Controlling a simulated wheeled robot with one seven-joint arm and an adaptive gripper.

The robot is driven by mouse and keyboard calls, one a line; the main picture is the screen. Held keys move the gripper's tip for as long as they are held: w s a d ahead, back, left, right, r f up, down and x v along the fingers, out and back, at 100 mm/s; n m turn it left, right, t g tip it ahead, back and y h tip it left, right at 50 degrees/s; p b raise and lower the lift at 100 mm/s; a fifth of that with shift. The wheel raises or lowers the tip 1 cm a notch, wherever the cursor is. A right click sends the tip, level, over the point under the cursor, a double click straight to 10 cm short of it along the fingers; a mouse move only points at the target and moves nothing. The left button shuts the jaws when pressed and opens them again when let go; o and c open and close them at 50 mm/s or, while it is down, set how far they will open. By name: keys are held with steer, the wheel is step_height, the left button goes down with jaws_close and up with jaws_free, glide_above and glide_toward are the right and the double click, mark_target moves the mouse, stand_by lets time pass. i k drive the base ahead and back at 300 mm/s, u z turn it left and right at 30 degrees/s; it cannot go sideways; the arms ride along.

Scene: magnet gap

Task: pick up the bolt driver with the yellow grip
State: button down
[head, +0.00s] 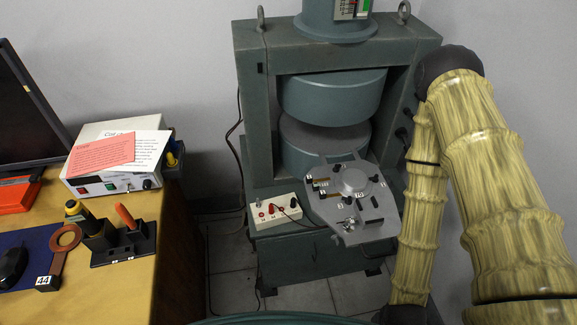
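A tool with a yellow and black grip (75,209) is on the wooden bench at the left. It leans toward the left, with its lower end at a black block; whether it sits in the block I cannot tell. Another yellow and dark item (171,159) shows at the side of the white instrument box, partly hidden; I cannot tell what it is. A tool with an orange grip (126,216) stands in the black holder (121,257). My arm comes down at the right, and my gripper is below the picture's edge, out of view.
The bench (134,295) also holds a white instrument box (117,188) with papers, a copper ring-ended piece (62,245), a mouse (12,267) and a monitor (24,110). A green magnet (331,97) stands at the back centre. Tiled floor lies between bench and magnet.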

mark_target(81, 214)
steer(key=k, duration=0.5)
steer(key=u, duration=0.3)
steer(key=i, duration=0.35)
steer(key=z, duration=1)
steer(key=k, duration=1.8)
steer(key=u, duration=1.2)
